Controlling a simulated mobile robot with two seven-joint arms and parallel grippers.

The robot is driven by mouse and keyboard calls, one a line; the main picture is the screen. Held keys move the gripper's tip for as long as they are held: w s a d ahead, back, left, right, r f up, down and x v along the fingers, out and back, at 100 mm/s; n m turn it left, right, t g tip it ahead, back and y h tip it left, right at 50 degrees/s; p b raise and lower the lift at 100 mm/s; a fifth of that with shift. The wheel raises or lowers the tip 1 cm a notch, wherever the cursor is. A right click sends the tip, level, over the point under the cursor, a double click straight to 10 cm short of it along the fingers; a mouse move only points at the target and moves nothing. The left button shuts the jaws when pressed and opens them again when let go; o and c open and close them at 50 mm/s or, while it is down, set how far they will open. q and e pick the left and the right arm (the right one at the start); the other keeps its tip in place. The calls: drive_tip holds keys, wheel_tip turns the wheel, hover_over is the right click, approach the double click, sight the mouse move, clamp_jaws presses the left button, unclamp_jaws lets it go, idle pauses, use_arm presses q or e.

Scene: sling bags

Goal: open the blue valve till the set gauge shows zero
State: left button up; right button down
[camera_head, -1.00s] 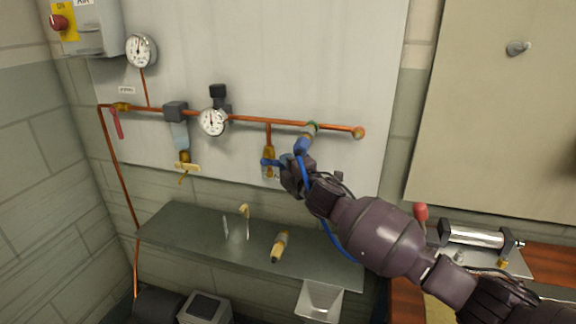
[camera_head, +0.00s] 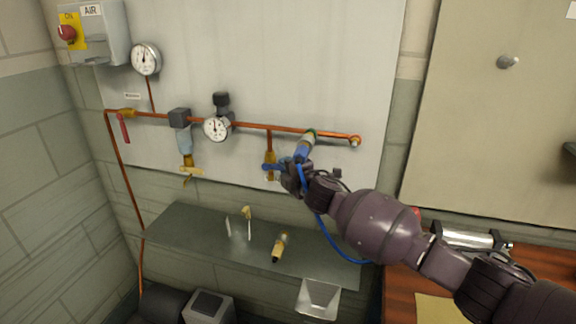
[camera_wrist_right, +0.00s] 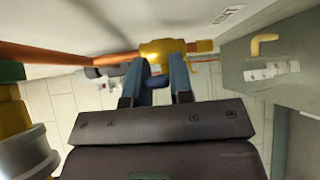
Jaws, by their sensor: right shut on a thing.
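The blue valve (camera_head: 269,160) is a brass body on a short drop below the copper pipe. Its blue handle (camera_head: 270,167) shows just left of my right gripper (camera_head: 284,174). In the right wrist view the brass valve body (camera_wrist_right: 162,50) lies just beyond the fingertips. My right gripper (camera_wrist_right: 158,84) is shut on the blue handle (camera_wrist_right: 157,81), which lies between its two fingers. A round white gauge (camera_head: 216,128) sits on the regulator, and another gauge (camera_head: 146,58) stands higher at left. Their readings are too small to tell. My left gripper is out of view.
A blue hose (camera_head: 318,222) hangs from a coupling (camera_head: 304,146) right beside my right gripper. A red-handled valve (camera_head: 123,127) is at the pipe's left. The grey shelf (camera_head: 190,232) below carries a brass-coloured tool (camera_head: 281,246) and small hooks.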

drive_tip(key=c, duration=1.2)
unclamp_jaws()
drive_tip(key=shift+o, duration=1)
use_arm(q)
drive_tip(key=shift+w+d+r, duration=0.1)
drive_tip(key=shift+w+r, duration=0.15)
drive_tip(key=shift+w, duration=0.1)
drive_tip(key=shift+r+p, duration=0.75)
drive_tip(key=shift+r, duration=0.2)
use_arm(e)
drive_tip(key=f+v, duration=0.1)
drive_tip(key=v, duration=0.9)
drive_tip(key=shift+s+d+r, duration=0.15)
drive_tip(key=shift+s+r, duration=0.25)
drive_tip(key=shift+r, duration=0.15)
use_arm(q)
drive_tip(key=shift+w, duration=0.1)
use_arm(e)
drive_tip(key=shift+c, duration=0.3)
